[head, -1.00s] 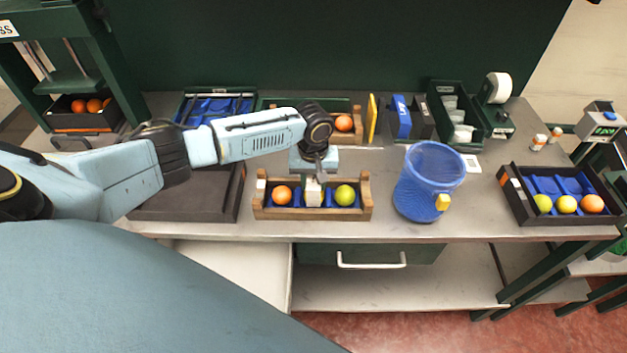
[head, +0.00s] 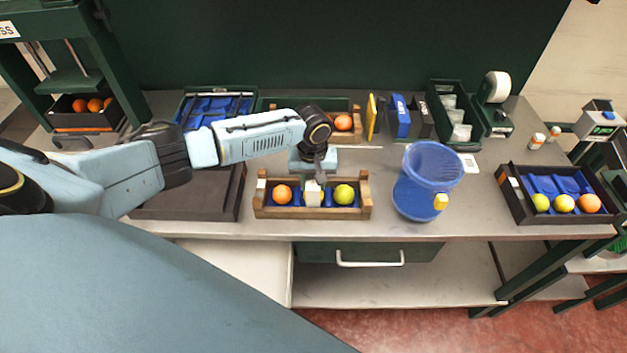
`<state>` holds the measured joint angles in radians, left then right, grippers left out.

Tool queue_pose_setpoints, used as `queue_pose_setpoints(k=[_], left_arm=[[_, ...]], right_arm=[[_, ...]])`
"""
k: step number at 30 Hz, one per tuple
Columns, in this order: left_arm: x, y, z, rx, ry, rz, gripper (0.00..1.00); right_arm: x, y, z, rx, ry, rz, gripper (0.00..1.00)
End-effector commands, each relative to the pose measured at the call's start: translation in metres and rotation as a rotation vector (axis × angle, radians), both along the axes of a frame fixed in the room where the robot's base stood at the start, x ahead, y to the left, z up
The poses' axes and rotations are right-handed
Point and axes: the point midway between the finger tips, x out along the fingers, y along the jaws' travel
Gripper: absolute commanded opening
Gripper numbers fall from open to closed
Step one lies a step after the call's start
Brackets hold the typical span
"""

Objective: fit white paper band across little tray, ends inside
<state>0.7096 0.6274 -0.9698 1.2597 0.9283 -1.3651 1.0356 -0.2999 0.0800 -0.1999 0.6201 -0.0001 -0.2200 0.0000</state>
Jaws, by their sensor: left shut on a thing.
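The little wooden tray (head: 365,198) stands near the front edge of the table. It has a blue liner, an orange fruit (head: 282,194) at its left and a yellow-green fruit (head: 344,194) at its right. The white paper band (head: 313,194) lies across the tray's middle, between the two fruits. My left gripper (head: 314,180) points down over the tray and is shut on the band. The fingertips are small here, and I cannot tell whether the band's ends sit inside the tray. My right gripper does not show.
A blue mesh bin (head: 425,185) stands right of the tray. A dark tray (head: 510,200) with several fruits is at the far right. A dark flat box (head: 190,205) lies left, under my arm. Another tray with an orange (head: 343,122) is behind my gripper.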

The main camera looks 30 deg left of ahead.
Motion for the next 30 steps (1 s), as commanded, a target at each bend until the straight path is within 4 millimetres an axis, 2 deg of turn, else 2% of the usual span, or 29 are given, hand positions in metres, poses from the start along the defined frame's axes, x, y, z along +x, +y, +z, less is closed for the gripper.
queue_pose_setpoints(k=[1, 10, 11, 16, 22, 27, 30], left_arm=[[-0.0134, 0.0012, -0.0144, 0.009, 0.036, -0.003, 0.11], [-0.0134, 0.0019, -0.0144, 0.012, 0.036, -0.002, 0.11], [-0.0134, 0.0019, -0.0144, 0.012, 0.036, -0.002, 0.33], [-0.0124, 0.0023, -0.0134, 0.011, 0.033, -0.002, 0.56], [-0.0099, 0.0016, -0.0104, 0.009, 0.025, -0.003, 0.57], [-0.0088, 0.0015, -0.0092, 0.008, 0.021, -0.003, 0.76], [-0.0084, 0.0014, -0.0088, 0.007, 0.021, -0.003, 0.76]], right_arm=[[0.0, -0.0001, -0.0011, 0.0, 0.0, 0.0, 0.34], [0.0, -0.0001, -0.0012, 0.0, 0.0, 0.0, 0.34], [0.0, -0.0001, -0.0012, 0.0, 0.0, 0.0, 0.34], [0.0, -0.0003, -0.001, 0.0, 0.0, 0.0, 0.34], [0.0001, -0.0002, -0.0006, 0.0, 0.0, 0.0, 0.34], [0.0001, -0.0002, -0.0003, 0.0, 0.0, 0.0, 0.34], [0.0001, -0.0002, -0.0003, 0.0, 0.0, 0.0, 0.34]])
